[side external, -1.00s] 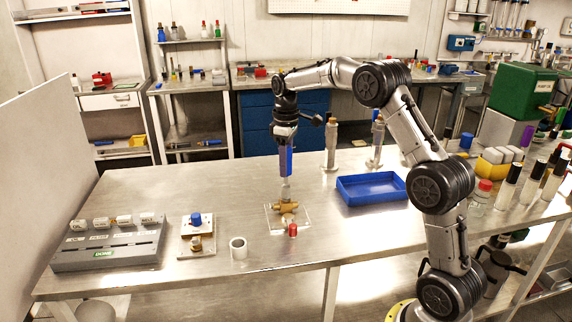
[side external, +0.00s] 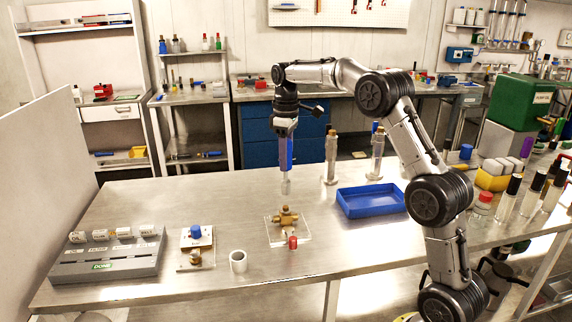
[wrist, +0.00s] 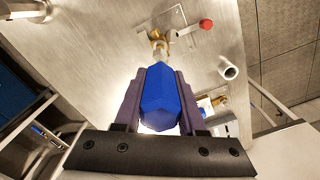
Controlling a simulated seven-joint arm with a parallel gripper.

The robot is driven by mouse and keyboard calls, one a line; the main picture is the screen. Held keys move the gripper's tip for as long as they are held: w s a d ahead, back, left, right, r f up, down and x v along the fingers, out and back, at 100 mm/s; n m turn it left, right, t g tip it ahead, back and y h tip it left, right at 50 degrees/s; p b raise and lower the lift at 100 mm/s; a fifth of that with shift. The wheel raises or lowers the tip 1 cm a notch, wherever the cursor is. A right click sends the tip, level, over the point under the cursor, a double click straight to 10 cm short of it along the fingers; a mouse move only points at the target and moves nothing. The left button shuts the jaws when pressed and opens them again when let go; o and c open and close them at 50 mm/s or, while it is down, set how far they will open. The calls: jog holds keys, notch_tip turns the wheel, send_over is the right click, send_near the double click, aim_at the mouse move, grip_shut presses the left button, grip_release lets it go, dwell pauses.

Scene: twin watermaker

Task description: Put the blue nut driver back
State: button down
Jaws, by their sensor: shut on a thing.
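The blue nut driver (side external: 286,155) hangs upright in my gripper (side external: 285,138), its metal shaft pointing down. Its tip is above and apart from the brass fitting (side external: 286,217) on a clear plate. In the wrist view my gripper (wrist: 158,92) is shut around the faceted blue handle of the nut driver (wrist: 165,100), with a purple finger on each side. The blue tray (side external: 370,201) stands on the table to the right of the fitting and looks empty.
A red-capped part (side external: 292,242) and a white ring (side external: 238,261) stand near the front. A grey rack (side external: 108,258) and a plate with a blue knob (side external: 196,232) are at left. Two metal posts (side external: 331,160) stand behind the tray. The table's left rear is clear.

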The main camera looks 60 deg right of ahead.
jog(key=shift+r, duration=0.35)
